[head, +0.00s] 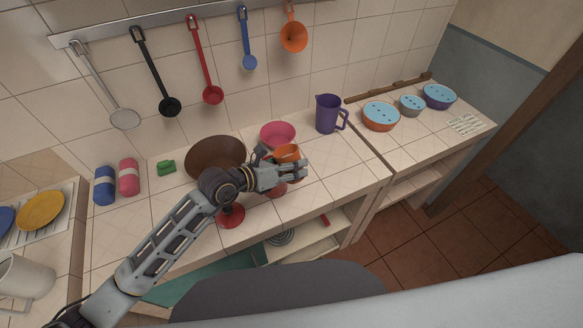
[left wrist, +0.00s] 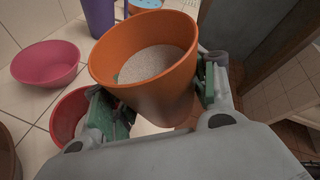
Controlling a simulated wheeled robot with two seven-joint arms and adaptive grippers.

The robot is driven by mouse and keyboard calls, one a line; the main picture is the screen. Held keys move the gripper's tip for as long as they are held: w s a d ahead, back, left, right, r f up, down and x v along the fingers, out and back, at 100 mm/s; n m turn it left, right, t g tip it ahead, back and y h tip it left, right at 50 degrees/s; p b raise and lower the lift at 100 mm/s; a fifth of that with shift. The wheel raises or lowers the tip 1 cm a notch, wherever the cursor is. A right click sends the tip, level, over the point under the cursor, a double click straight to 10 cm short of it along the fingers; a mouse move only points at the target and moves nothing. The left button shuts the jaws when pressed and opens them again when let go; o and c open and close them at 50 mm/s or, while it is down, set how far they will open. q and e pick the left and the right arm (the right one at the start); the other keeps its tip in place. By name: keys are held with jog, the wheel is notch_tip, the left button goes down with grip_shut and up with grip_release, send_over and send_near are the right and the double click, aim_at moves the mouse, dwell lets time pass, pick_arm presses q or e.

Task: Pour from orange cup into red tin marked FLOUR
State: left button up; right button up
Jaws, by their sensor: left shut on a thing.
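My left gripper (head: 290,172) is shut on the orange cup (head: 287,152) and holds it over the counter, between the brown bowl and the purple jug. In the left wrist view the cup (left wrist: 160,98) is between my fingers, slightly tilted, with pale grainy stuff inside. A red container (left wrist: 68,112) stands below and left of the cup, partly hidden by a finger. In the head view a red shape (head: 277,190) shows under my gripper, mostly hidden. Another red round thing (head: 230,215) is near my wrist. I cannot read FLOUR on any. My right gripper is not in view.
A pink bowl (head: 277,134), brown bowl (head: 214,150) and purple jug (head: 328,113) stand close by. Blue (head: 104,185) and pink (head: 128,177) labelled cylinders are at left. Utensils hang on the wall. Lidded bowls (head: 381,116) stand at right. The counter right of my gripper is clear.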

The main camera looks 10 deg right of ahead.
pick_arm(q)
jog(key=shift+r, duration=0.15)
jog(key=shift+s+d+f+n+g+h, duration=0.1)
jog(key=shift+f+n+g+h, duration=0.1)
jog(key=shift+f+n, duration=0.3)
jog(key=shift+s+d+f+n+g+h, duration=0.1)
jog(key=shift+f+n+g+h, duration=0.15)
jog(key=shift+f, duration=0.45)
jog(key=shift+s+f+n+h, duration=0.1)
jog(key=shift+f+n+h, duration=0.15)
jog(key=shift+n, duration=0.3)
jog(key=shift+r+n+g+h, duration=0.4)
jog(key=shift+n+g, duration=0.05)
jog(key=shift+n, duration=0.25)
jog(key=shift+r+n+h+b, duration=0.35)
jog(key=shift+n+b, duration=0.35)
jog(key=shift+b, duration=0.4)
jog(key=shift+f+b, duration=0.1)
jog(key=shift+b, duration=0.35)
jog(key=shift+n+g+h+b, duration=0.3)
jog(key=shift+n+h+b, duration=0.15)
jog(key=shift+n+b, duration=0.05)
jog(key=shift+w+a+r+n+h+p, duration=0.2)
jog(key=shift+r+n+h+p, duration=0.1)
jog(key=shift+r+n+p, duration=0.3)
